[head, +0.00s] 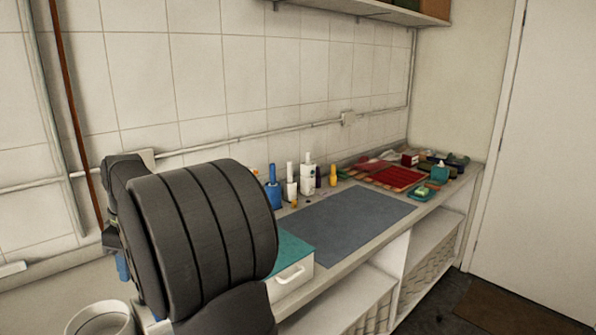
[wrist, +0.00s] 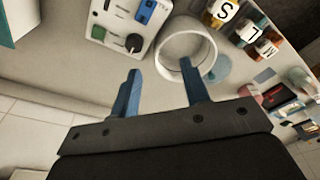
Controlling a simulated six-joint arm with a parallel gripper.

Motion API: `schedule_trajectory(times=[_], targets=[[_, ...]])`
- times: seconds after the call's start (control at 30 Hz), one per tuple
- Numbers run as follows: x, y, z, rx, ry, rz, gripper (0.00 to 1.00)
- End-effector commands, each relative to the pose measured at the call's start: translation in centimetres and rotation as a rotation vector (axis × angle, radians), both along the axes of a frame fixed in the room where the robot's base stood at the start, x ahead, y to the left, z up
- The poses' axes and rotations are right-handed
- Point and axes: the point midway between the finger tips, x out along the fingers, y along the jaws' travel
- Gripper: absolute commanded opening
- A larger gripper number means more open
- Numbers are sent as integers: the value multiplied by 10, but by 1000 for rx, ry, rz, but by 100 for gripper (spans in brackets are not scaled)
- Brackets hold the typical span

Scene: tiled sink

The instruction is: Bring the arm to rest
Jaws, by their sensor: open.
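My gripper (wrist: 160,67) shows in the wrist view with its two blue fingers spread apart and nothing between them. It points toward a worktop, near a round white open container (wrist: 163,40). I cannot tell the exact gap between the fingers and the container. In the head view my dark, ribbed arm fills the left foreground and hides most of the gripper; only a bit of blue shows at its left edge.
In the wrist view a white box with a black knob (wrist: 125,25) and lettered jars (wrist: 228,12) stand nearby. In the head view bottles (head: 292,187) stand by the tiled wall, a grey mat (head: 345,222) lies clear, and a red tray (head: 395,178) is beyond.

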Motion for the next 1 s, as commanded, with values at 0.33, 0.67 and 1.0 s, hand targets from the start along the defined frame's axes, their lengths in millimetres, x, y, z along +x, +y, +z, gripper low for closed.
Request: schedule_trajectory(times=[0.33,0.67,1.0], targets=[[-18,38,-29,-1,1,5,42],[-38,90,-63,-1,0,4,42],[-41,98,-96,1,1,0,42]])
